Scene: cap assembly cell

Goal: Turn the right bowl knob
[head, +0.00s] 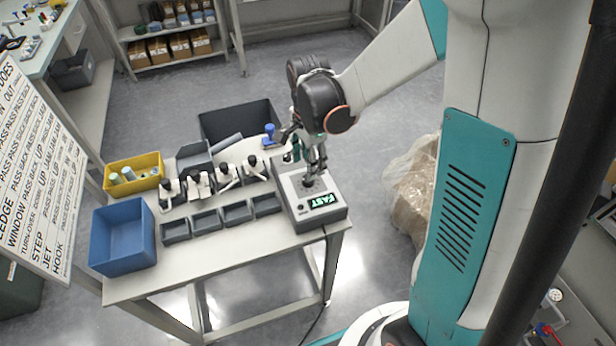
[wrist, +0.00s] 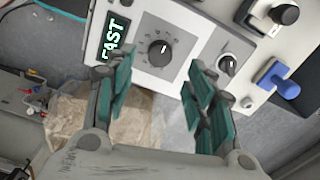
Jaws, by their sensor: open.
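A control box (head: 318,216) with a lit display reading FAST stands at the right end of the bench. In the wrist view its white panel carries a round black knob (wrist: 161,53) with a pale pointer line and a printed scale around it. A smaller knob or switch (wrist: 228,65) sits to its right on the panel. My gripper (head: 314,168) is above the box in the head view. In the wrist view my gripper (wrist: 155,75) is open and empty, its fingers on either side of the black knob, apart from it. Which knob is the right bowl knob is not labelled legibly.
The bench (head: 185,262) also holds a blue bin (head: 122,236), a yellow bin (head: 133,174), several grey trays and black-handled fixtures. A blue handle (wrist: 278,80) stands beside the panel. A bagged brown bundle (head: 411,190) is on the floor right of the bench.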

